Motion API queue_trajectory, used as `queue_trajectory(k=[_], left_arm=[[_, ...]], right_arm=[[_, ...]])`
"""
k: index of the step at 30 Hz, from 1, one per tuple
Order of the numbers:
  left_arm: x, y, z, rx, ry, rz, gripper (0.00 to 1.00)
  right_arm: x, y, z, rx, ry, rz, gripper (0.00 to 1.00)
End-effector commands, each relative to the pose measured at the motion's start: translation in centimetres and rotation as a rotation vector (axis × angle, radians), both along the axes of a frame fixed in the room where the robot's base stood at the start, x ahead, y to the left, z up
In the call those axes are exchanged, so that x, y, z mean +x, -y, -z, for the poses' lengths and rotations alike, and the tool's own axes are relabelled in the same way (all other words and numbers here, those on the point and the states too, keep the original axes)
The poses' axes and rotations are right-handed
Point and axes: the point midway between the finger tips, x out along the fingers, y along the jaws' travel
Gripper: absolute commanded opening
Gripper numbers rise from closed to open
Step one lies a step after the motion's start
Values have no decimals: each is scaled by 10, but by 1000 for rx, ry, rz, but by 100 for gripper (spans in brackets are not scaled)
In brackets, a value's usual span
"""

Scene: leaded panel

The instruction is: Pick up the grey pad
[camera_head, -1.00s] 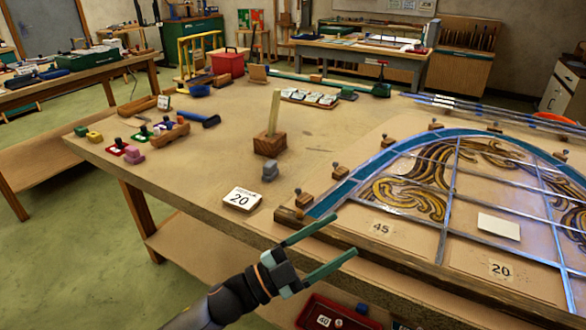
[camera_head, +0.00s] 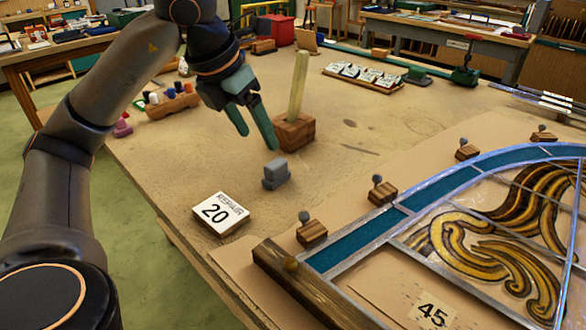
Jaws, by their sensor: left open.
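The grey pad (camera_head: 276,174) is a small grey block with a raised upper part. It stands on the workbench (camera_head: 170,165), behind the white "REPAIR 20" block (camera_head: 220,213) and in front of the wooden block with an upright pale stick (camera_head: 296,125). My left gripper (camera_head: 256,133) has green fingers pointing down toward the bench. It is open and empty, above and a little behind the pad, near the wooden block. I see no contact with the pad. My right gripper is out of view.
The leaded panel (camera_head: 455,178) fills the right, with several small wooden blocks with pins along its curved edge. A row of white cards (camera_head: 362,75) lies farther back. Bench around the pad is mostly clear.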

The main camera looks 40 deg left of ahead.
Motion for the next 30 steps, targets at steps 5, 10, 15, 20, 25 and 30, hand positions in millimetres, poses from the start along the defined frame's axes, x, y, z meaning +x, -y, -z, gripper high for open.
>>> queue_trajectory(k=[5, 10, 15, 20, 25, 30], left_arm=[[7, -6, 25, 19, -2, -21, 72], [19, -6, 52, 16, -2, -18, 72], [26, -5, 64, 15, 0, -17, 72], [36, -5, 76, 13, 0, -15, 72], [51, -6, 99, 14, -1, -16, 72], [56, -6, 109, 14, 1, -16, 72]], right_arm=[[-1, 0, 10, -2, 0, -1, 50], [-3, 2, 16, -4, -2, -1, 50], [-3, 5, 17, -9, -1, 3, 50], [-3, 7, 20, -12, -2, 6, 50], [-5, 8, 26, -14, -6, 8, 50], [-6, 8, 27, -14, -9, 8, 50]])
